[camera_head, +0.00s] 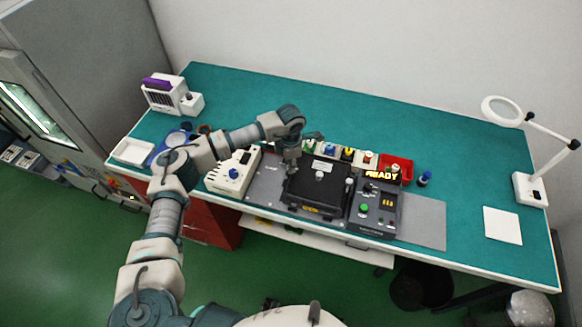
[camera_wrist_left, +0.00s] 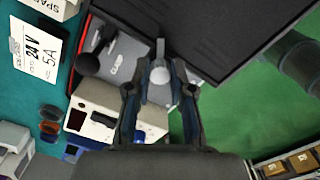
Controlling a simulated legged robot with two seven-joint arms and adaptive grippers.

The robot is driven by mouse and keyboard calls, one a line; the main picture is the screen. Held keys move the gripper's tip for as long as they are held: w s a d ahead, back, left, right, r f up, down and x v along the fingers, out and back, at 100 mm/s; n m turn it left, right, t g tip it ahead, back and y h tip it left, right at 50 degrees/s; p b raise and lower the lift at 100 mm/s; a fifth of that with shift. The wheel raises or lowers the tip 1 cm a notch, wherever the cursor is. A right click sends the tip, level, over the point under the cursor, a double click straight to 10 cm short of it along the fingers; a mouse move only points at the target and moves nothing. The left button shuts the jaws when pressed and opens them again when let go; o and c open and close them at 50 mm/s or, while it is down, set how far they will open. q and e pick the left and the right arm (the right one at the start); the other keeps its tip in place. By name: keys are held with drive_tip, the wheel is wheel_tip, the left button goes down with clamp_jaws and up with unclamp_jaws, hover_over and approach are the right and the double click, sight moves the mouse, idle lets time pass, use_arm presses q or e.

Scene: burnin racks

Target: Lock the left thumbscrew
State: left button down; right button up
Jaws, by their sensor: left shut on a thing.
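The black test fixture (camera_head: 318,186) lies on the grey mat in the middle of the bench. My left gripper (camera_head: 293,165) reaches down at the fixture's left side. In the left wrist view, my gripper's two fingers (camera_wrist_left: 160,72) are closed around the left thumbscrew, a pale round knob (camera_wrist_left: 160,76) with a grey stem beside the fixture's dark edge (camera_wrist_left: 205,35). In the head view the gripper largely hides this thumbscrew. Another pale knob (camera_head: 348,182) stands at the fixture's right side. My right gripper is not in view.
A control box (camera_head: 374,212) with a lit READY sign stands right of the fixture. A white power unit (camera_head: 232,174) stands close on the left. Small bins and a red bin (camera_head: 398,166) line the back. A magnifier lamp (camera_head: 530,188) stands at the far right.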

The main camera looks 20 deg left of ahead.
use_arm(q)
drive_tip(key=shift+f+m+b, duration=0.1)
drive_tip(key=shift+m+b, duration=0.45)
drive_tip(key=shift+m, duration=0.45)
drive_tip(key=m+b, duration=0.1)
drive_tip(key=m, duration=0.1)
drive_tip(key=shift+m+b, duration=0.35)
drive_tip(key=shift+m, duration=0.05)
drive_tip(key=shift+m+b, duration=0.35)
drive_tip(key=shift+m, duration=0.45)
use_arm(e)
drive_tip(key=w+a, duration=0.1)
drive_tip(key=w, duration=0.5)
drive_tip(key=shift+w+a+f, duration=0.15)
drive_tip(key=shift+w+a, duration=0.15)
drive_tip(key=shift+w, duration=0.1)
use_arm(q)
drive_tip(key=shift+r, duration=0.2)
drive_tip(key=c, duration=1)
unclamp_jaws()
wheel_tip(320, 180, up, 12)
drive_tip(key=shift+a+f, duration=0.1)
drive_tip(key=shift+w, duration=0.1)
